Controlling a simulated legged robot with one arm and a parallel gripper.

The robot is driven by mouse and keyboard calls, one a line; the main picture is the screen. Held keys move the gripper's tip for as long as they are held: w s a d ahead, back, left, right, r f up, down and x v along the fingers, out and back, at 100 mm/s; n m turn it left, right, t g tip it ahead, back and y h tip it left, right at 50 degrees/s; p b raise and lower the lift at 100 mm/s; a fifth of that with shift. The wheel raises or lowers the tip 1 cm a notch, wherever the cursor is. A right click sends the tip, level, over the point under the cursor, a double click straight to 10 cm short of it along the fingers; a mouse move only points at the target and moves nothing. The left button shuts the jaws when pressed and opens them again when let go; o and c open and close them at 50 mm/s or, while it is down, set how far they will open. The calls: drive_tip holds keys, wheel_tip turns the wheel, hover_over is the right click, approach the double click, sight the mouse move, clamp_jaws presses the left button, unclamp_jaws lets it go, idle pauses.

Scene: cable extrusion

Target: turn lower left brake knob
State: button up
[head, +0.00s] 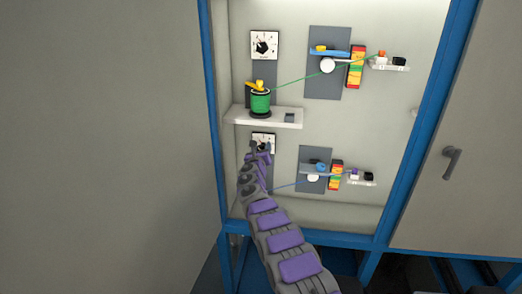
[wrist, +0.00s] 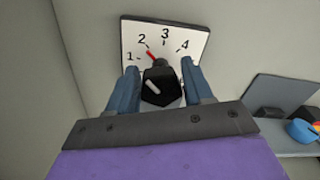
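The lower left brake knob (wrist: 160,87) is black with a white mark. It sits in front of a white dial plate (wrist: 197,38) numbered 1 to 4. A red pointer (wrist: 151,55) points between 2 and 3, nearer 2. My gripper (wrist: 160,78) has its two blue fingers apart, one on each side of the knob. I cannot tell whether the fingers touch it. In the head view my gripper (head: 259,149) is at the lower dial plate (head: 264,136) and hides most of the knob.
A shelf (head: 275,121) with a green spool (head: 260,102) is just above my gripper. The upper dial (head: 264,45) is above the spool. To the right is a lower grey panel (head: 306,182) with a blue wheel, also in the wrist view (wrist: 302,130). A blue frame (head: 421,130) borders the cabinet.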

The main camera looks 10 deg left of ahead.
drive_tip(key=shift+a, duration=0.15)
drive_tip(key=c, duration=0.5)
drive_tip(key=shift+f+m+b, duration=0.1)
drive_tip(key=shift+m+b, duration=0.4)
drive_tip(key=shift+m, duration=0.1)
drive_tip(key=o, duration=1)
drive_tip(key=shift+a, duration=0.15)
drive_tip(key=shift+c, duration=0.2)
